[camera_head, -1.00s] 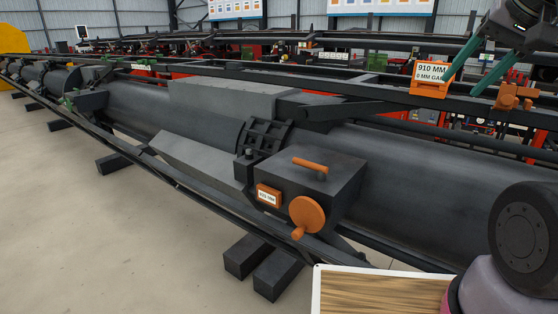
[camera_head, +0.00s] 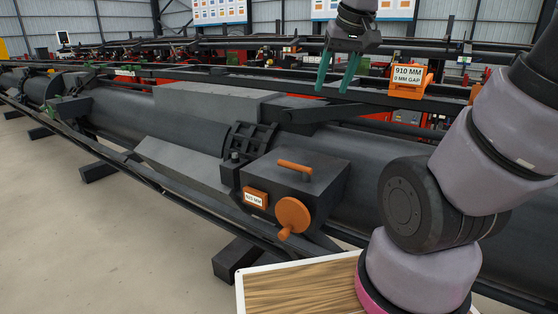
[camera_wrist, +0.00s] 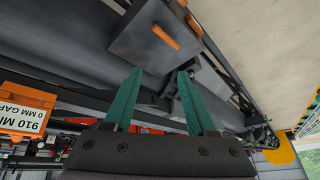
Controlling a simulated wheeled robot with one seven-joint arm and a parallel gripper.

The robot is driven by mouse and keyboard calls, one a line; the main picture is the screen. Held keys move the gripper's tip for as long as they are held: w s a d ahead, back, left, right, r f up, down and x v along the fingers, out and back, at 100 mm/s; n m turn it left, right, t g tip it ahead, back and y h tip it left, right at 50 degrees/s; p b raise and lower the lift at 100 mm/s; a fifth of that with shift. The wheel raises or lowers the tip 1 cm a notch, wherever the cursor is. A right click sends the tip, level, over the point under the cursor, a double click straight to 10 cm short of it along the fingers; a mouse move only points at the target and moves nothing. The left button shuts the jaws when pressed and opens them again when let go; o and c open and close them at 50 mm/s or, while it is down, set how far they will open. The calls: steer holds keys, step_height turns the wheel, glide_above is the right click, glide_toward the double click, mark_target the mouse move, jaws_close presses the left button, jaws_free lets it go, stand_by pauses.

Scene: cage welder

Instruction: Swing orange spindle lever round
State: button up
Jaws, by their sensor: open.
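The orange spindle lever (camera_head: 295,166) is a short bar on a post on top of a dark grey box (camera_head: 330,183). An orange handwheel (camera_head: 292,214) with a small knob is on the box's front face. My gripper (camera_head: 333,88) has two green fingers pointing down. It is open and empty, above and behind the box, apart from the lever. In the wrist view the lever (camera_wrist: 165,37) shows beyond the open fingers (camera_wrist: 160,72), on the box's upper face (camera_wrist: 140,40).
An orange gauge block (camera_head: 408,82) labelled 910 MM sits on the rail right of my gripper. A long dark pipe (camera_head: 380,150) runs behind the box. A small labelled orange plate (camera_head: 255,197) is on the box. Open floor (camera_head: 90,240) lies at the left.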

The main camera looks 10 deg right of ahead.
steer(key=w+a+f+n+g+h, duration=0.2)
steer(key=w+a+f+n+g, duration=0.15)
steer(key=w+f+n, duration=0.4)
steer(key=n, duration=0.3)
glide_toward(289, 163)
steer(key=shift+m, duration=0.25)
steer(key=f, duration=0.2)
steer(key=w+f, duration=0.1)
steer(key=f, duration=0.2)
steer(key=d+f, duration=0.1)
steer(key=f, duration=0.2)
steer(key=shift+w+f, duration=0.2)
steer(key=shift+f, duration=0.05)
jaws_close()
stand_by(0.4)
